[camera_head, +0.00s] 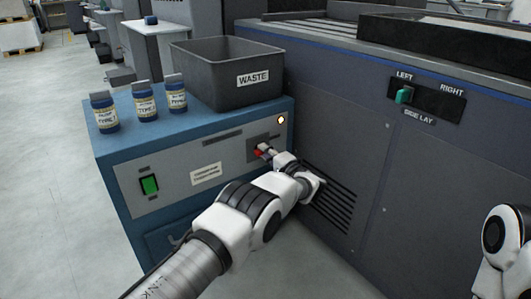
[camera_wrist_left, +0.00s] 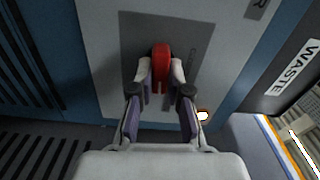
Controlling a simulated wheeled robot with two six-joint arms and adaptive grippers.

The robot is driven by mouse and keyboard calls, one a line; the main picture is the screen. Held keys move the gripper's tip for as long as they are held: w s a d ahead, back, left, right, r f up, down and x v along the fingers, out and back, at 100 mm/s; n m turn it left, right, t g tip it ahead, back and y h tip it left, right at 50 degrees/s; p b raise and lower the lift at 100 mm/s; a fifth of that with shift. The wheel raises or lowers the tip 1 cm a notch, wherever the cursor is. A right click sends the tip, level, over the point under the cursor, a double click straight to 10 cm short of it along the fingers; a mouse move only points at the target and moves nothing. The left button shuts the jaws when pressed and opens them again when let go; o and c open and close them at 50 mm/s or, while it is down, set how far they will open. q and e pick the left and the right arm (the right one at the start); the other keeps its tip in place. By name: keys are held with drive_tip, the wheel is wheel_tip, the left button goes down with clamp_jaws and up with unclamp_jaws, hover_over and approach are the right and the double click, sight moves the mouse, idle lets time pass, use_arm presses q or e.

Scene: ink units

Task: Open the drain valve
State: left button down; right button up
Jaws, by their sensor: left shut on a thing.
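The drain valve has a red handle (camera_wrist_left: 161,62) on a dark plate (camera_wrist_left: 190,45) on the front of the blue cabinet. My left gripper (camera_wrist_left: 160,75) is shut on the red handle, with one finger on each side of it. In the head view my left gripper (camera_head: 267,152) reaches the red handle (camera_head: 258,153) at the right part of the cabinet's grey panel. The fingers partly cover the handle there. My right arm shows at the right edge of the head view, but its fingers are not visible.
A lit lamp (camera_head: 281,119) is above the valve. The dark machine (camera_head: 430,170) with a SIDE LAY switch (camera_head: 404,95) stands close at right.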

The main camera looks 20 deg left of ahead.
use_arm(q)
drive_tip(key=shift+w+a+r+m, duration=0.15)
drive_tip(key=shift+a+r+m, duration=0.05)
drive_tip(key=shift+r+m, duration=0.25)
drive_tip(key=c, duration=1.1)
unclamp_jaws()
drive_tip(key=shift+f, duration=0.3)
drive_tip(key=shift+d+f, duration=0.1)
drive_tip(key=shift+f, duration=0.05)
drive_tip(key=v, duration=0.7)
drive_tip(key=shift+s+d, duration=0.15)
drive_tip(key=shift+s, duration=0.1)
